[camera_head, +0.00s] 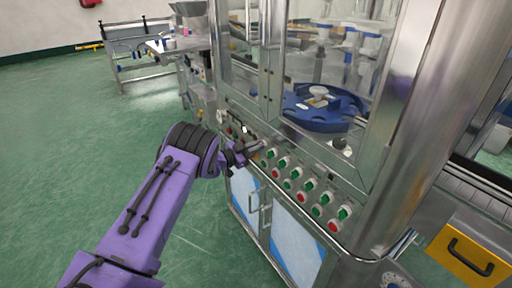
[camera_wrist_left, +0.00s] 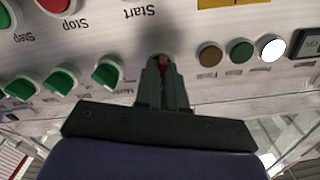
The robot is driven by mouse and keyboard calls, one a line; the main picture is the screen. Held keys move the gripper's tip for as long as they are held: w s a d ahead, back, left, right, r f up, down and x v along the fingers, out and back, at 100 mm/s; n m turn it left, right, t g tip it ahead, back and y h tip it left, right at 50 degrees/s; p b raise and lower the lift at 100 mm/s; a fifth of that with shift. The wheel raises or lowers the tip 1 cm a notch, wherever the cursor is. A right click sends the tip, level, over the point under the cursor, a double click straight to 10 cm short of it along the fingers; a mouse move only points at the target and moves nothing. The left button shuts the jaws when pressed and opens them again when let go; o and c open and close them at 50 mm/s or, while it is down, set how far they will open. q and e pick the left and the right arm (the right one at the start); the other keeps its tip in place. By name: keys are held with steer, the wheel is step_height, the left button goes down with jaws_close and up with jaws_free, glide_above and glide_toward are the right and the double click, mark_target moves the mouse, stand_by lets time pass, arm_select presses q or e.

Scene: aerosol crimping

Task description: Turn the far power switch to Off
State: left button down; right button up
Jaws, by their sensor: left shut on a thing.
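My left gripper (camera_head: 248,150) reaches from the left to the far end of the sloped control panel on the machine's front. In the left wrist view the gripper (camera_wrist_left: 163,68) points at the panel, with its fingers closed around a small knob, the far power switch (camera_wrist_left: 163,62). My right gripper is not in view.
Several green knobs (camera_wrist_left: 108,75) and a red button (camera_wrist_left: 55,4) sit close to the fingers. On the other side are brown (camera_wrist_left: 209,55), dark green (camera_wrist_left: 240,51) and white (camera_wrist_left: 271,47) buttons. A blue turntable (camera_head: 322,110) stands behind the glass. The green floor at left is clear.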

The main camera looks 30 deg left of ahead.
arm_select(q)
steer(key=shift+a+n+p, duration=0.15)
steer(key=shift+n+p, duration=0.3)
steer(key=shift+n, duration=4.45)
steer(key=c, duration=1.2)
jaws_free()
steer(key=b+v, duration=0.1)
steer(key=v, duration=0.9)
steer(key=shift+s+a+f, duration=0.1)
steer(key=shift+s+a, duration=0.05)
